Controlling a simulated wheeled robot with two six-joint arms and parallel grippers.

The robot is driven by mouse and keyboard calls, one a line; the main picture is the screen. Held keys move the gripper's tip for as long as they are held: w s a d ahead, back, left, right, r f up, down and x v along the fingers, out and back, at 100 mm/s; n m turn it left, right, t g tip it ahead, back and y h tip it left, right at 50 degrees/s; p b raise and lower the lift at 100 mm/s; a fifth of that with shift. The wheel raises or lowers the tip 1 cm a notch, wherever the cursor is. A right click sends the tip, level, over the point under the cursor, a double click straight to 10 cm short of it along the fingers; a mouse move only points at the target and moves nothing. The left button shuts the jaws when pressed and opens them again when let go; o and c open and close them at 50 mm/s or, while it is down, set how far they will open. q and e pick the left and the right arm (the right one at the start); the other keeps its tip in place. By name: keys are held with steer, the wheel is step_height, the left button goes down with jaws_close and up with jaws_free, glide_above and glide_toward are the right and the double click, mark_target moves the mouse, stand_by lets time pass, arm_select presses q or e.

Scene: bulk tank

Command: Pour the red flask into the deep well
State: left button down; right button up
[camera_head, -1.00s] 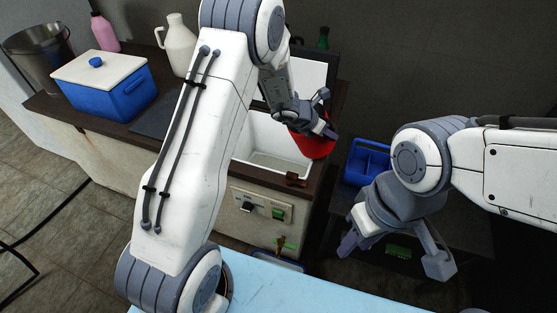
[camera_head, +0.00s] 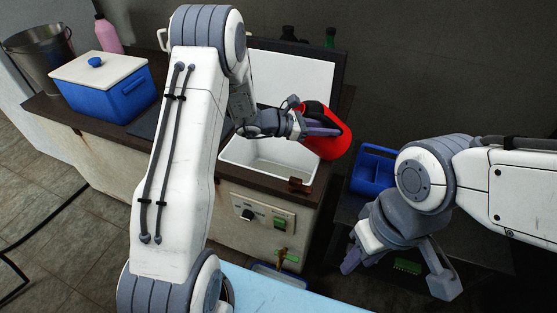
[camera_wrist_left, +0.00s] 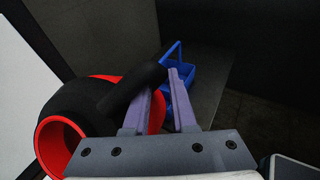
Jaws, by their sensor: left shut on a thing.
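The red flask (camera_head: 333,141), with a black upper part and black handle, is held by its handle in my left gripper (camera_head: 310,126). It is tilted, above the right side of the deep well. In the left wrist view the flask (camera_wrist_left: 60,142) shows its red-rimmed mouth toward the lower left, and the left gripper (camera_wrist_left: 160,103) closes around the black handle. No liquid stream shows. The deep well (camera_head: 250,160) is a white open basin in the counter, partly hidden by my left arm. My right gripper (camera_head: 402,272) is open and empty at lower right.
A raised white-faced lid (camera_head: 295,75) stands behind the well. A blue carrier (camera_head: 370,170) sits on a dark low table at right. A blue box with a white lid (camera_head: 120,100), a pink bottle (camera_head: 108,33) and a metal bucket (camera_head: 42,58) are at left.

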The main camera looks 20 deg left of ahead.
mark_target(310, 139)
arm_select(q)
steer(key=shift+s+a+h+b, duration=0.25)
steer(key=shift+a+h+b, duration=0.25)
steer(key=shift+a+b, duration=0.15)
steer(key=shift+s+d+t+h+b, duration=0.15)
steer(key=shift+t+h+b, duration=0.15)
steer(key=shift+b, duration=0.4)
steer(key=shift+s+a+f+n+t+h+b, duration=0.25)
steer(key=shift+a+f+t+h+b, duration=0.55)
steer(key=shift+b, duration=2.4)
steer(key=shift+s+a+f+n+t+h+b, duration=0.3)
steer(key=shift+a+f+h+b, duration=0.8)
steer(key=shift+b, duration=2.05)
steer(key=shift+w+d+f+h, duration=0.1)
steer(key=shift+d+h, duration=0.1)
steer(key=shift+h, duration=0.2)
